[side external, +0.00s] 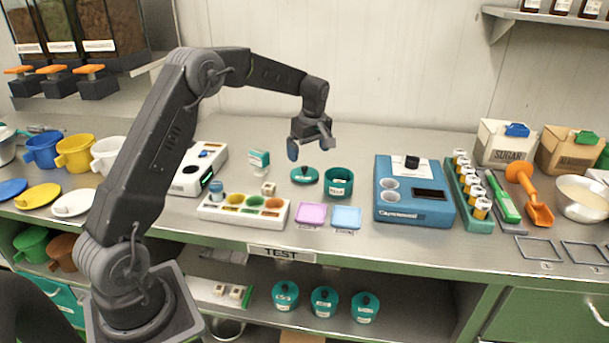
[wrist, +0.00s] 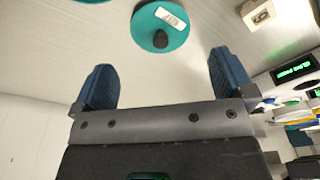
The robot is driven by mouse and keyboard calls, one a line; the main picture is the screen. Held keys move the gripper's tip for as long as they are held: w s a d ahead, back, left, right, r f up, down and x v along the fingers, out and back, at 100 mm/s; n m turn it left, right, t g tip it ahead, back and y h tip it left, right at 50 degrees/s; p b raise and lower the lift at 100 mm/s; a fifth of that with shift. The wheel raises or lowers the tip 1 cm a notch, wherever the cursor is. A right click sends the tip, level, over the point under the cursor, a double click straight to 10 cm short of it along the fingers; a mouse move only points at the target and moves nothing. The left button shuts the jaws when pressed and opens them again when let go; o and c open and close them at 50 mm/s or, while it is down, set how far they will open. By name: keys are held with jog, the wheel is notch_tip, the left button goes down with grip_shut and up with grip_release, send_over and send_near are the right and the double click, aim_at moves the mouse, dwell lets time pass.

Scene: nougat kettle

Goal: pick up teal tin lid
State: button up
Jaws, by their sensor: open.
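The teal tin lid (side external: 304,174) lies on the counter, a round disc with a dark knob. In the wrist view the lid (wrist: 171,31) shows at top centre, with its dark knob and a white label, beyond the fingertips. My gripper (side external: 310,145) is above the counter over the lid, apart from it. In the wrist view its two blue fingers (wrist: 165,75) are spread wide with nothing between them. The open teal tin (side external: 338,183) stands just right of the lid in the side view.
A blue device (side external: 412,212) stands to the right. A teal-and-white stamp-like object (side external: 259,159) is to the left.

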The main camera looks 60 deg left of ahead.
aim_at(305, 166)
jog(key=shift+a+f, duration=0.2)
jog(key=shift+f, duration=1)
jog(key=shift+w+a+f, duration=0.1)
jog(key=shift+a+f, duration=0.2)
jog(key=shift+f, duration=0.5)
jog(key=shift+s+a+f, duration=0.1)
jog(key=shift+a+f, duration=0.25)
jog(key=shift+f, duration=0.5)
jog(key=shift+w+a+f, duration=0.1)
jog(key=shift+a+f, duration=0.2)
jog(key=shift+f, duration=0.5)
jog(key=c, duration=0.6)
jog(key=shift+r, duration=0.2)
